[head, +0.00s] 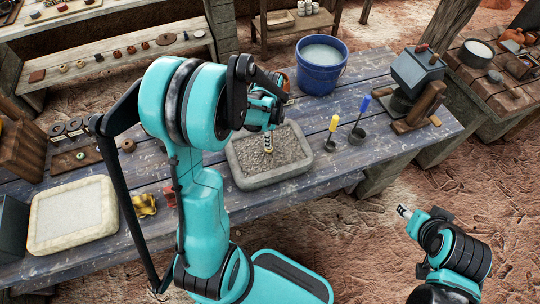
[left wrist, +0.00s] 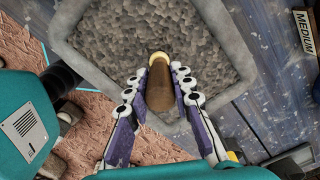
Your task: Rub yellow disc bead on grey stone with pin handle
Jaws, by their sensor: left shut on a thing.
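The grey stone (head: 283,181) is a shallow block with a rough grainy grey face, lying on the blue plank table. Its face also fills the upper part of the left wrist view (left wrist: 110,45). My left gripper (head: 268,138) is over the stone. In the left wrist view its fingers are shut on the brown pin handle (left wrist: 160,92). The yellow disc bead (left wrist: 159,57) shows at the handle's far end, against the stone's face. I cannot tell whether it touches. My right gripper (head: 405,211) hangs off the table's front edge at the right; its fingers are too small to read.
A blue bucket (head: 321,78) stands behind the stone. Yellow-handled (head: 333,124) and blue-handled (head: 365,105) tools stand in small cups to its right, before a clamp-like device (head: 418,72). A pale slab (head: 75,247) lies at the left. A "MEDIUM" label (left wrist: 305,32) lies beside the stone.

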